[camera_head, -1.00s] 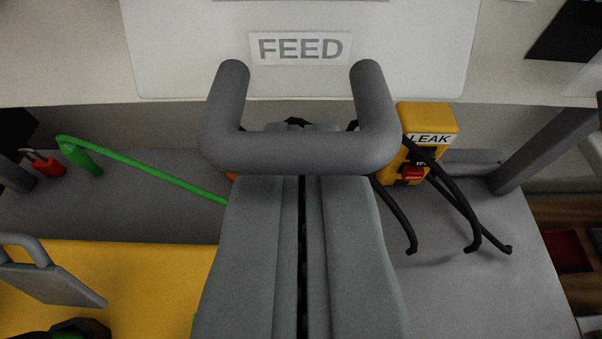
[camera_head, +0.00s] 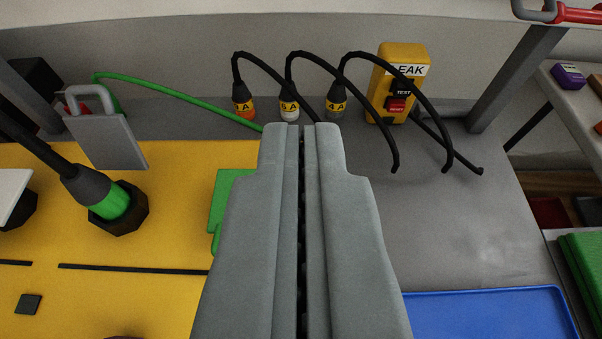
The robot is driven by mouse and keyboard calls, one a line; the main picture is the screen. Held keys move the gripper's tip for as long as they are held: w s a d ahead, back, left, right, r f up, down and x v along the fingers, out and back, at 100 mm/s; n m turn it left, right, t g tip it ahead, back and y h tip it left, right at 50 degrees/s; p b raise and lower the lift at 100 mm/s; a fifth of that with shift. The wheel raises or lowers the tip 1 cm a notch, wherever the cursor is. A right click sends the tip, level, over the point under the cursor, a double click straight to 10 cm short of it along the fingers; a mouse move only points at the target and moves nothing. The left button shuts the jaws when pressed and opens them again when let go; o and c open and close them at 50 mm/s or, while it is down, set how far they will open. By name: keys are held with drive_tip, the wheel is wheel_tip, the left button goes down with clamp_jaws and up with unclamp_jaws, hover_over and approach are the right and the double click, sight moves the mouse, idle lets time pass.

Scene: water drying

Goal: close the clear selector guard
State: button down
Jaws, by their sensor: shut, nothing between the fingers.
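My gripper (camera_head: 301,128) is in the middle of the view, its two grey fingers together with only a dark seam between them. It holds nothing. I cannot make out a clear selector guard in this view; the fingers hide part of the bench.
Left are a grey handled plate (camera_head: 108,142), a green-banded plug (camera_head: 115,203) and a yellow mat (camera_head: 170,300). A blue tray (camera_head: 480,296) lies front right.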

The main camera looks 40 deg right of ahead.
wheel_tip(320, 180, up, 9)
drive_tip(key=s+a, duration=0.3)
drive_tip(key=x, duration=1.4)
drive_tip(key=shift+f, duration=0.25)
drive_tip(key=shift+w+d+f, duration=0.1)
drive_tip(key=w+d+f, duration=0.4)
drive_tip(key=f, duration=0.1)
idle(0.5)
idle(0.5)
